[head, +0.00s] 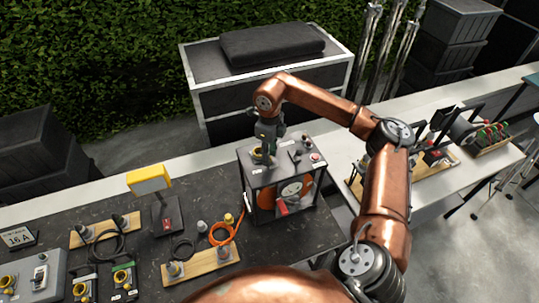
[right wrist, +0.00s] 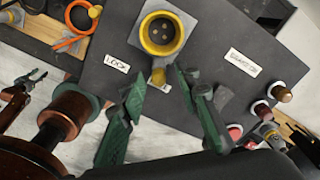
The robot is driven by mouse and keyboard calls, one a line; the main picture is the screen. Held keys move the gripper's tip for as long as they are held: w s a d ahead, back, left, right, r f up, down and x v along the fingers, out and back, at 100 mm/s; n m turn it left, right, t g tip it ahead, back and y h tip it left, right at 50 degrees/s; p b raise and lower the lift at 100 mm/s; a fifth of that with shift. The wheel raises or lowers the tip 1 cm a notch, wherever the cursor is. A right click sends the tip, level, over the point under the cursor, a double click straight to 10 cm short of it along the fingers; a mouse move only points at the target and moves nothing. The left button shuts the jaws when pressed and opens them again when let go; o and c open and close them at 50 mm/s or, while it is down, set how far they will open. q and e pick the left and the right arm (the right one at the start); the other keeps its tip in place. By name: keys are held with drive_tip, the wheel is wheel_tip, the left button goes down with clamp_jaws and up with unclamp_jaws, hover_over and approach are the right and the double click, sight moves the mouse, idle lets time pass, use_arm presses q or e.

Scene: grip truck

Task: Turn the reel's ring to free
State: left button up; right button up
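The reel (head: 296,189) is an orange drum with a red handle in a black box frame on the dark table. Its yellow ring (right wrist: 152,54) surrounds a three-hole socket on the box top in the right wrist view. A yellow tab sticks out from the ring. A LOCK label (right wrist: 116,64) lies left of the ring, and a second label (right wrist: 240,62), not clearly readable, lies right. My right gripper (right wrist: 159,84) is open, its green fingertips either side of the tab; contact cannot be told. My left gripper (right wrist: 30,86) seems to show small at the left edge; its opening is unclear.
Dark knobs and a red button (head: 316,156) stand on the box top right of the ring. An orange cable (head: 222,233) on a wooden board and a yellow-topped lamp (head: 149,179) lie left of the reel. A large case (head: 270,96) stands behind.

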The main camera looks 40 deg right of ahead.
drive_tip(key=shift+r, duration=0.25)
wheel_tip(320, 180, up, 12)
drive_tip(key=shift+f, duration=0.2)
idle(0.6)
